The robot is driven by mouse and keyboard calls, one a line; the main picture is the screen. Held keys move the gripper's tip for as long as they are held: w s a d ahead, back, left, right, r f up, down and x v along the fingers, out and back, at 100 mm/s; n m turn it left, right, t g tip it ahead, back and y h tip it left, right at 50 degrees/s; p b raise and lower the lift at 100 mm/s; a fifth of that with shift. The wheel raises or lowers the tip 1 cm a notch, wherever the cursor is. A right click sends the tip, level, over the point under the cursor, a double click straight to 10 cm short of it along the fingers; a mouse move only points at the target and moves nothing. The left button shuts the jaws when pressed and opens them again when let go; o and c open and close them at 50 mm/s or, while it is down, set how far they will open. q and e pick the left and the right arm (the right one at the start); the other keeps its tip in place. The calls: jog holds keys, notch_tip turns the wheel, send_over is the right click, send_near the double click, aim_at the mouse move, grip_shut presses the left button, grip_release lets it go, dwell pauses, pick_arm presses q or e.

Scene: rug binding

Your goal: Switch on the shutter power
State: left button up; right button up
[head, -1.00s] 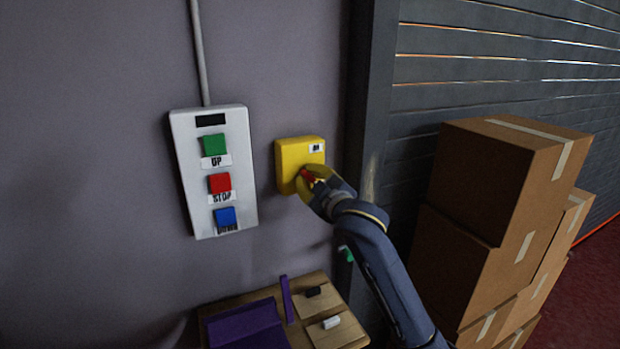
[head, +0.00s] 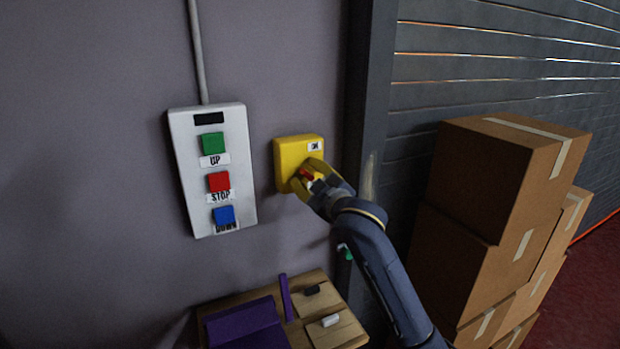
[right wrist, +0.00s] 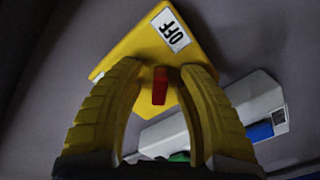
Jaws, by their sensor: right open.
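A yellow switch box (head: 288,155) is fixed to the wall, with an "ON" label at its upper right in the head view. Its small red lever (right wrist: 159,86) sticks out from the face. In the right wrist view the box (right wrist: 135,48) carries an upside-down "OFF" label. My right gripper (head: 308,176) is at the lower right of the box, open, with its yellow fingers (right wrist: 160,68) on either side of the red lever. I see gaps between lever and fingers in the right wrist view. The gripper hides part of the box face in the head view. My left gripper is not in view.
A white panel (head: 185,150) with green UP, red STOP and blue DOWN buttons hangs left of the box. A wooden shelf (head: 350,335) with purple pieces is below. Stacked cartons (head: 490,190) stand right, before the grey shutter (head: 450,60).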

jog(key=v, duration=1.2)
